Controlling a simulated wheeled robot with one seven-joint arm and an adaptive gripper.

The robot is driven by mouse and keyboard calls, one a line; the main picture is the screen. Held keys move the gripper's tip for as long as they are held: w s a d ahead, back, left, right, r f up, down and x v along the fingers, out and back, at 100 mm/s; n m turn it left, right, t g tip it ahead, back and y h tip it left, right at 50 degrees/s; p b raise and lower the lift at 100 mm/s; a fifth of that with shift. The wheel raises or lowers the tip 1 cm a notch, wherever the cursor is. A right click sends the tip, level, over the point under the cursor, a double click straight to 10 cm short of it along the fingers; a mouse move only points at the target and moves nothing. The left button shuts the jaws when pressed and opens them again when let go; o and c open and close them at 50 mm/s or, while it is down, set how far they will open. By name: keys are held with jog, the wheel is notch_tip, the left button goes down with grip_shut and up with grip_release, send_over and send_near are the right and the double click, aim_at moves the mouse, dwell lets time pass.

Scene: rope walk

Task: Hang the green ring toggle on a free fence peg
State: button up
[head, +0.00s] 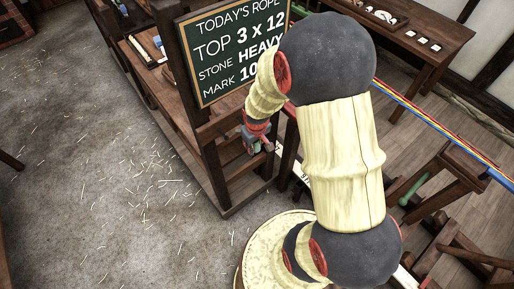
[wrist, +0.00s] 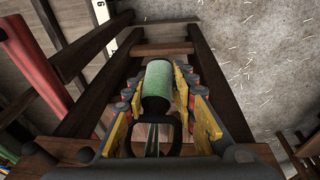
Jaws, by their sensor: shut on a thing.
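My gripper (wrist: 155,103) is shut on the green ring toggle (wrist: 158,80) in the wrist view. The toggle is a green, rounded bar with a dark cap and a dark ring (wrist: 180,139) at its near end. Yellow and red finger links flank it on both sides. In the head view my gripper (head: 257,140) is small, beside the wooden frame below the chalkboard. The toggle cannot be made out there. I cannot pick out a fence peg in either view.
A chalkboard (head: 232,48) stands on a dark wooden frame with shelves (head: 168,82). Wooden rails (wrist: 215,85) lie close around my gripper. A red bar (wrist: 32,65) is at left. Coloured ropes (head: 440,127) run at right. Straw-strewn floor (head: 100,150) is open at left.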

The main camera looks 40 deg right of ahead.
jog(key=shift+w+f+b, duration=0.2)
jog(key=shift+w+b, duration=0.35)
jog(key=shift+w, duration=1.8)
grip_shut()
jog(key=shift+w+a+f+b, duration=0.1)
jog(key=shift+w+f+b, duration=0.3)
jog(key=shift+w, duration=0.25)
jog(key=o, duration=1.3)
grip_release()
jog(key=shift+f, duration=0.1)
jog(key=v, duration=1.2)
